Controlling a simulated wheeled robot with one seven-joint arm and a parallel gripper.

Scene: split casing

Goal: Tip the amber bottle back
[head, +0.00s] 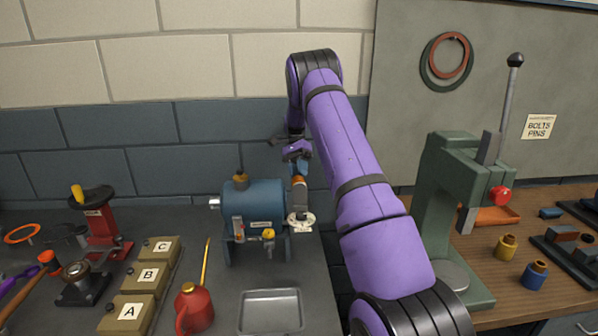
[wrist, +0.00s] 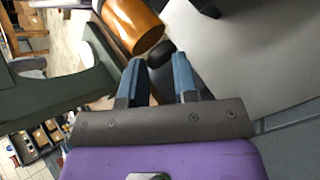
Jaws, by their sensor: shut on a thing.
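The amber bottle shows in the wrist view (wrist: 136,24) as a shiny orange cylinder, tilted, just beyond my fingertips. My gripper (wrist: 160,82) has its blue fingers a little apart around a dark part close to the bottle; it appears to be part of it, though the join is partly hidden. In the head view my gripper (head: 300,166) points down, with a small amber patch of the bottle (head: 298,180) beneath it. I cannot tell whether bottle and dish touch.
An empty metal tray (head: 270,311), a red oil can (head: 194,308) and boxes A, B and C (head: 147,275) stand in front and left. A green press (head: 447,210) stands to the right. My purple arm passes between the casing and the press.

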